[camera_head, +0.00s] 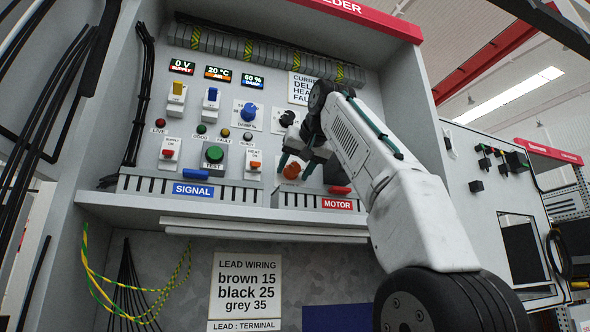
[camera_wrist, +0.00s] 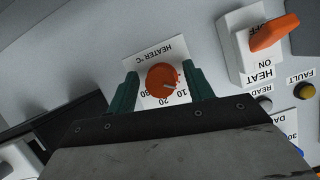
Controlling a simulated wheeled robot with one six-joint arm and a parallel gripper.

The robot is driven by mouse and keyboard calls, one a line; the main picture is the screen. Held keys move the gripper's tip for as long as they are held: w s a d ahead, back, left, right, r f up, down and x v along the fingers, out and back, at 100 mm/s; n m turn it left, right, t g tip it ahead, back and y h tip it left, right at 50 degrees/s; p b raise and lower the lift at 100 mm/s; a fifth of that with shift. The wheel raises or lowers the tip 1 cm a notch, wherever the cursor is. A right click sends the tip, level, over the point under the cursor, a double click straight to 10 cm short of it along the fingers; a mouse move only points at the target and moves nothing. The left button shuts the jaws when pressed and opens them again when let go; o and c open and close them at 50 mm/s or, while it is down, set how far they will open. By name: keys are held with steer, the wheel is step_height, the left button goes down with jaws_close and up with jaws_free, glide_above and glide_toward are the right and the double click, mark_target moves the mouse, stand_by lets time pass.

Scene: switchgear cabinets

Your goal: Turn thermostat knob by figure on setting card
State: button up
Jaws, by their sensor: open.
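The red-orange thermostat knob (camera_wrist: 163,79) sits on a white plate marked HEATER °C (camera_wrist: 170,52). Its dial figures appear upside down in the wrist view, and a white mark on the knob points to the lower right, near the 10. My gripper (camera_wrist: 161,71) is open, with one green finger on each side of the knob; I cannot tell whether they touch it. In the head view my gripper (camera_head: 296,165) is at the same knob (camera_head: 291,171). A card with CURRENT, DELAY, HEAT and FAULT lines (camera_head: 301,88) is partly hidden by my arm, and its figures do not show.
The HEAT switch (camera_wrist: 250,45) with an orange lever stands close beside the knob. A display reads 20 °C (camera_head: 218,73). A blue knob (camera_head: 248,112) and a green TEST button (camera_head: 214,154) are to the left. A LEAD WIRING card (camera_head: 246,285) hangs below the shelf.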

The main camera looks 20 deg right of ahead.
steer(key=v, duration=0.7)
steer(key=shift+s, duration=0.3)
steer(key=shift+r, duration=0.1)
